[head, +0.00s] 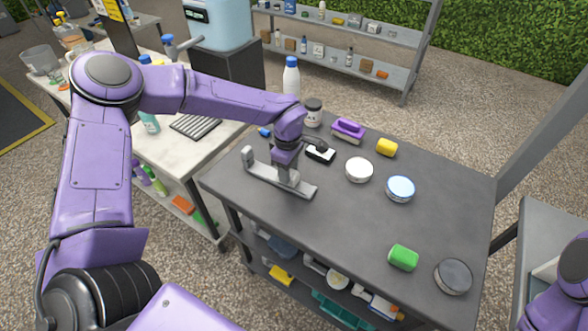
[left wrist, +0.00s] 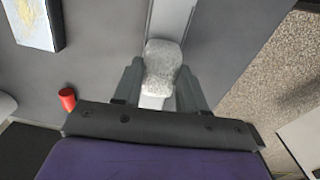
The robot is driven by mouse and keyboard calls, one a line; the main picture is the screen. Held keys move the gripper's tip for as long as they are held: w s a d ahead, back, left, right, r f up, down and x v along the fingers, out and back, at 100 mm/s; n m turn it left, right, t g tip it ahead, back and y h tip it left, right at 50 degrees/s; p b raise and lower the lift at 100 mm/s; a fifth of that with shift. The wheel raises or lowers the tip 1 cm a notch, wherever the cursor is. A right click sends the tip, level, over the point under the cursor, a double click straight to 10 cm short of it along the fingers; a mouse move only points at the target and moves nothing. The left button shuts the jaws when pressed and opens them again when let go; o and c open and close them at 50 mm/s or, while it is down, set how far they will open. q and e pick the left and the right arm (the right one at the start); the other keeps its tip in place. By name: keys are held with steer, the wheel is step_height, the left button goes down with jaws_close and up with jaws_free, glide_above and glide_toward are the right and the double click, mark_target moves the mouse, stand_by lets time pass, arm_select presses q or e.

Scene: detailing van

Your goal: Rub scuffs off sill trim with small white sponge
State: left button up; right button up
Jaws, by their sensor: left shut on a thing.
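The sill trim (head: 300,187) is a long light grey strip lying along the left part of the dark table; it also shows in the left wrist view (left wrist: 173,14). My left gripper (head: 288,178) is over the trim, pointing down. In the left wrist view its fingers (left wrist: 160,88) are shut on a small white speckled sponge (left wrist: 163,62). The sponge lies over the strip there; I cannot tell whether it touches it. In the head view the gripper hides the sponge. No scuffs can be made out. My right gripper is out of view; only part of that arm shows.
A white bottle (head: 291,78) stands behind. The table's middle front is clear.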

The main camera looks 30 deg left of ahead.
arm_select(q)
steer(key=shift+a+r+p, duration=0.15)
steer(key=shift+a+p, duration=0.4)
steer(key=shift+a, duration=0.75)
steer(key=shift+a+p, duration=0.6)
steer(key=shift+a, duration=0.35)
steer(key=shift+a+f, duration=0.15)
steer(key=shift+f, duration=0.1)
step_height(320, 180, up, 7)
steer(key=p, duration=0.6)
